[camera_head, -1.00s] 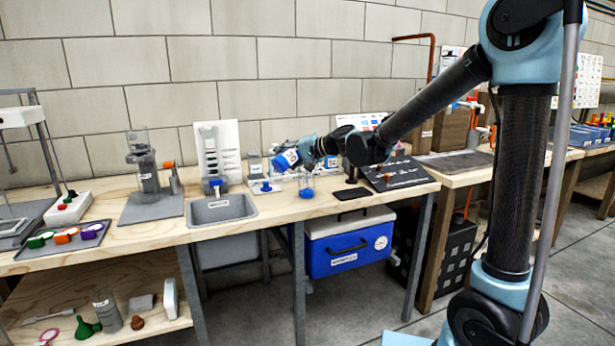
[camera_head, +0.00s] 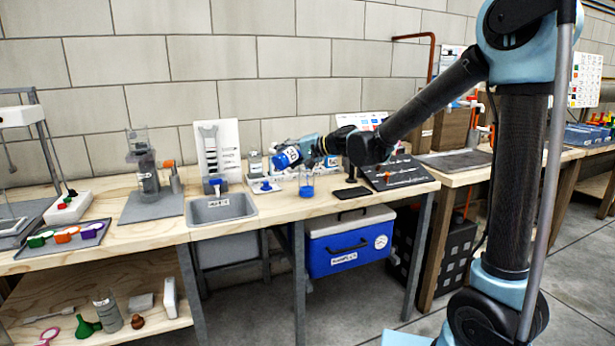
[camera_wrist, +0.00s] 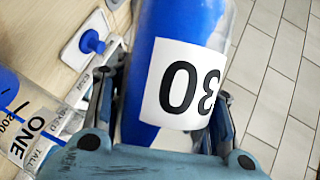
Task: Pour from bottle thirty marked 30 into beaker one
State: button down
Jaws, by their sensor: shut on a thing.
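My gripper (camera_head: 307,152) is shut on the bottle marked 30 (camera_head: 287,157), a blue bottle with a white label. The bottle is held tilted above the bench, just up and left of beaker one. In the wrist view my gripper's fingers (camera_wrist: 168,105) hold the bottle (camera_wrist: 212,30) between them, with the 30 upside down. Beaker one (camera_head: 306,181) is clear, stands upright on the bench and has blue in its lower part. In the wrist view its label ONE (camera_wrist: 38,124) shows at the left edge. The bottle's mouth is hard to make out.
A small white plate with a blue knob (camera_head: 265,186) lies left of the beaker. A grey sink basin (camera_head: 222,208) is further left. A black pad (camera_head: 352,193) and a dark board (camera_head: 390,173) are to the right. A clear jar (camera_head: 254,163) stands behind.

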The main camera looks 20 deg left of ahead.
jog(key=shift+w+d+r+m, duration=0.1)
jog(key=shift+w+r+m, duration=0.1)
jog(key=shift+r+m, duration=0.2)
dwell(1.0)
jog(key=shift+r+m+g+y+p, duration=0.45)
jog(key=shift+m+g+y+p, duration=0.05)
jog(key=shift+m, duration=0.2)
dwell(1.4)
jog(key=shift+w+f+m, duration=0.1)
jog(key=shift+f+m, duration=0.1)
jog(key=shift+m, duration=0.1)
dwell(1.1)
